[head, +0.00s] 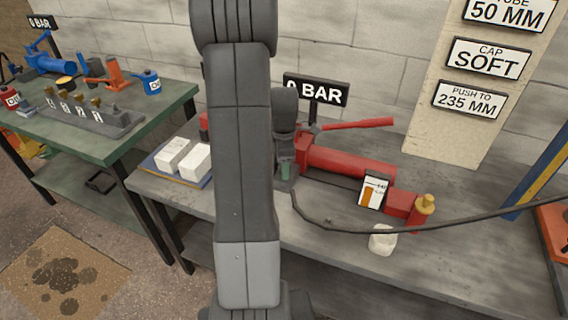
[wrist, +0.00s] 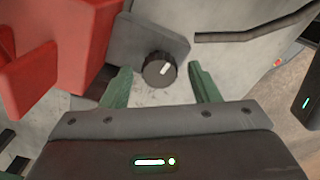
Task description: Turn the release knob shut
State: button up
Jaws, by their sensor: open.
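The release knob (wrist: 159,70) is a small round black knob with a white mark, on a grey plate (wrist: 140,36) beside the red pump body (wrist: 85,40). Its mark slants up to the right in the wrist view. My gripper (wrist: 158,74) is open. Its two green fingers stand on either side of the knob with a gap at each side; I cannot tell how deep they reach around it. In the head view my gripper (head: 286,172) is at the left end of the red pump (head: 350,164), and the knob is hidden there.
A black hose (head: 400,228) runs right from near the gripper across the bench (head: 330,262). A red pump lever (head: 358,124), a gauge card (head: 374,191), a white rag (head: 382,238) and white blocks (head: 183,158) are nearby. A "0 BAR" sign (head: 316,90) stands behind.

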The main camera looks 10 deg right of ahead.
jog(key=c, duration=1)
jog(key=shift+o, duration=0.2)
jog(key=shift+m, duration=0.3)
jog(key=m, duration=0.3)
jog(key=shift+m, duration=0.3)
jog(key=m, duration=0.3)
jog(key=shift+m, duration=0.3)
jog(key=m, duration=0.4)
jog(key=shift+w, duration=0.1)
jog(key=shift+m, duration=2.1)
